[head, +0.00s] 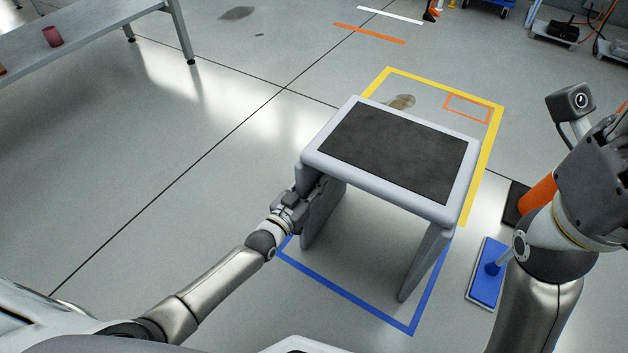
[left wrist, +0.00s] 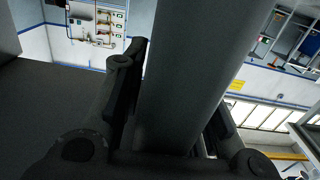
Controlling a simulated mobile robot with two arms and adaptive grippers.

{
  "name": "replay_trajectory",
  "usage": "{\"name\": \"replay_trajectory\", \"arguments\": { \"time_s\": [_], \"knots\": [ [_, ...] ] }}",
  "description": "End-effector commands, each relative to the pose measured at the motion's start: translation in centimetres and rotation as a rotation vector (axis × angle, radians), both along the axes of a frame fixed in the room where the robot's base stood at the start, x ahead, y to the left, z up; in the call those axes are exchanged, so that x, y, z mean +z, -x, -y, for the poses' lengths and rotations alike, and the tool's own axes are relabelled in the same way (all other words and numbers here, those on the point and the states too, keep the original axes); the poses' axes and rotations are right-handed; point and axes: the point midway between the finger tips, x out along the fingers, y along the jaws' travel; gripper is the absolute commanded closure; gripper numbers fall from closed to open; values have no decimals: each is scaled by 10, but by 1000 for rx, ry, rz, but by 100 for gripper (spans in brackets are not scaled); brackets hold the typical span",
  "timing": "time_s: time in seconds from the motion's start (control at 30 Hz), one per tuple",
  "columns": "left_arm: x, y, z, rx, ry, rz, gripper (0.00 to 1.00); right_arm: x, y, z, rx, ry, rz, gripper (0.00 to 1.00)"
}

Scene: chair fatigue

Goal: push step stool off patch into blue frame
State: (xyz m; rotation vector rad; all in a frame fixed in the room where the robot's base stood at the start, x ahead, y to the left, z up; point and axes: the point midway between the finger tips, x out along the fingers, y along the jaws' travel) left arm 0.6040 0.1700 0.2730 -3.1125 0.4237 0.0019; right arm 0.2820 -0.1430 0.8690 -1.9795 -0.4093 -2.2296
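The step stool (head: 395,150) stands upright, with a light grey rim, dark top and grey side panels. The visible lower front ends of both panels lie inside the blue frame (head: 345,292) on the floor. The frame's far part is hidden by the stool. A brown patch (head: 401,101) shows on the floor beyond the stool's far edge, inside a yellow outline (head: 484,160). My left gripper (head: 318,188) is at the stool's left panel. In the left wrist view its fingers straddle the grey panel (left wrist: 200,70) and appear closed on it. My right gripper's fingers cannot be made out beside my right arm (head: 600,165).
A blue-based object (head: 488,272) and a dark mat with an orange item (head: 538,193) lie right of the stool. A grey table (head: 95,35) with a red cup (head: 52,37) stands at far left. Floor left of the stool is clear.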

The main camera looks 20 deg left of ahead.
Motion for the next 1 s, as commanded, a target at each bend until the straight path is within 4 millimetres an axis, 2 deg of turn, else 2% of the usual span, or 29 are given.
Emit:
{"name": "replay_trajectory", "arguments": {
  "time_s": [0.03,0.1,0.4,0.53,0.67,1.0],
  "knots": [
    [0,0,0,0,0,0,62,0,0,0,0,0,-1,60],
    [0,0,0,0,0,0,54,0,0,0,0,0,-1,60],
    [1,0,-1,1,0,1,54,-1,0,0,-2,2,-3,60],
    [0,6,-2,1,0,0,54,-1,0,0,-1,1,-2,60],
    [-1,22,-6,0,-1,-2,54,0,0,0,-1,0,-1,60],
    [-1,82,-23,0,0,-3,54,0,0,0,0,0,0,60]
  ]
}}
